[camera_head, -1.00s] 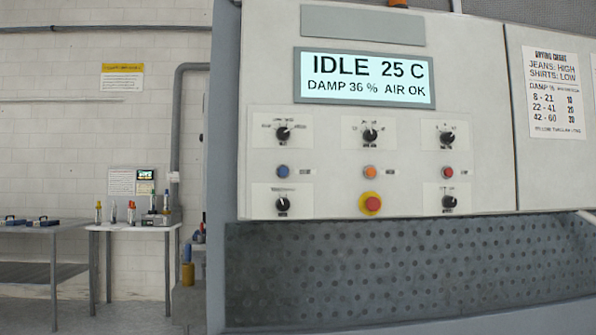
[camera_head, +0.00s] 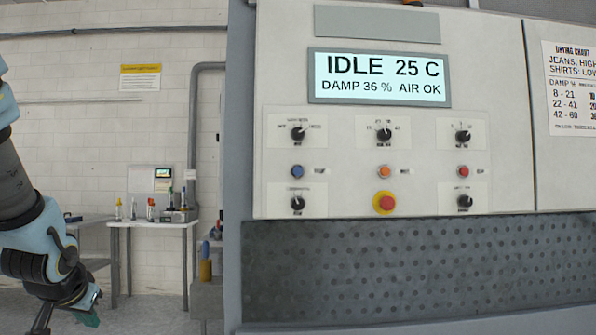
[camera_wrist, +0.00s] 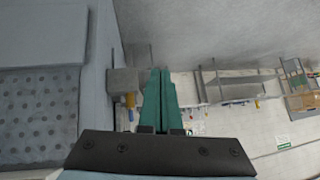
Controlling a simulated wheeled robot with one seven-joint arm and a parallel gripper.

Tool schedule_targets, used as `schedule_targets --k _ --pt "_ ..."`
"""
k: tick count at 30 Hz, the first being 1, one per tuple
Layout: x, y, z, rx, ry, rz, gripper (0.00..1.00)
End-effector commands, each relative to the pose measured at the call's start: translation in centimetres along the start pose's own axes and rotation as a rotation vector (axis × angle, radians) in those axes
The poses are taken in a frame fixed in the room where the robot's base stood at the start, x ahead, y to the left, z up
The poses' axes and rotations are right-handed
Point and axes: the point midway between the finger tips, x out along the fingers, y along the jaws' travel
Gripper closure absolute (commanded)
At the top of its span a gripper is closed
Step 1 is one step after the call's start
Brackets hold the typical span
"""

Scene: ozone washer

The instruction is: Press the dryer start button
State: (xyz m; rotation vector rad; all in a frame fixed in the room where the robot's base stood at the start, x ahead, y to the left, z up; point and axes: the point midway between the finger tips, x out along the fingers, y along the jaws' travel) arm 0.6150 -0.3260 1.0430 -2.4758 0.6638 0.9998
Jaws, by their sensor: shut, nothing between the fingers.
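The dryer control panel (camera_head: 340,150) fills the right of the head view. It has a blue button (camera_head: 297,171), an orange button (camera_head: 383,171) and a red button (camera_head: 463,171) in one row. Their small labels are too blurred to read, so I cannot tell which is start. A larger red button on a yellow base (camera_head: 385,203) sits below the orange one. The display (camera_head: 380,77) reads IDLE 25 C, DAMP 36 %, AIR OK. My gripper (camera_head: 88,314) is low at the far left, well away from the panel. Its green fingers (camera_wrist: 160,88) are together and empty in the wrist view.
Several black knobs, one of them the upper left knob (camera_head: 298,133), flank the buttons. A dark perforated panel (camera_head: 410,265) lies below. A drying chart (camera_head: 572,88) is at the right. A small table (camera_head: 150,224) with bottles stands at the back left.

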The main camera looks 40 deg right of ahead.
Motion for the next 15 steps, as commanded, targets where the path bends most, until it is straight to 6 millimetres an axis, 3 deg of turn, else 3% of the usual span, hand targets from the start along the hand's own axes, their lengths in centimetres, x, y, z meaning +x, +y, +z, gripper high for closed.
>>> schedule_targets --k 1,6,11,15 --pt "0.0 1.7 -3.1 0.059 0.078 0.024 1.00" --pt "-1.3 7.9 -12.6 0.238 0.350 0.111 1.00" --pt "-4.6 15.1 -19.9 0.384 0.599 0.213 1.00" --pt "-8.8 22.0 -24.7 0.496 0.812 0.319 1.00"
